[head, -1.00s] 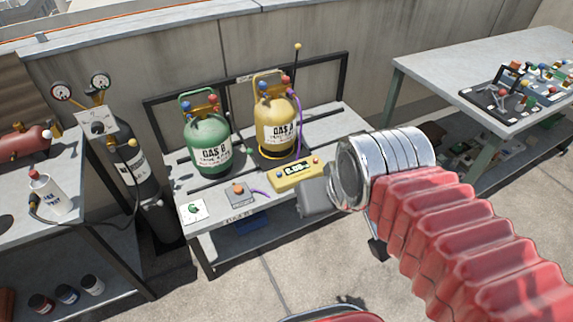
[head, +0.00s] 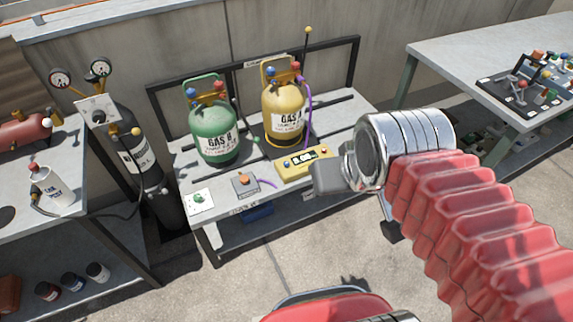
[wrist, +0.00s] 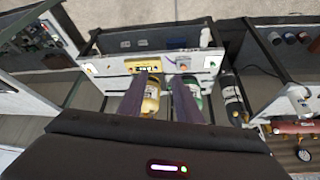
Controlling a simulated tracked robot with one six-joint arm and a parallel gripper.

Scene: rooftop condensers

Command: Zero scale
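The yellow scale display box (head: 303,161) sits at the front of the middle bench, with a lit readout too small to read surely and small coloured buttons. The yellow GAS A cylinder (head: 284,112) stands behind it, seemingly on the scale's dark platform. The green GAS B cylinder (head: 214,132) stands to its left. My gripper (head: 328,178) is just right of the display box in the head view; contact cannot be told. In the wrist view, my gripper's two dark fingers (wrist: 162,80) are apart with nothing between them. The display box (wrist: 146,68) shows beyond the fingertips.
A grey box with an orange button (head: 245,184) and a white card with a green knob (head: 199,201) lie on the bench's front left. A purple hose (head: 308,105) runs from GAS A. A left bench (head: 70,150) with a dark cylinder beside it and a right table (head: 470,60) flank it.

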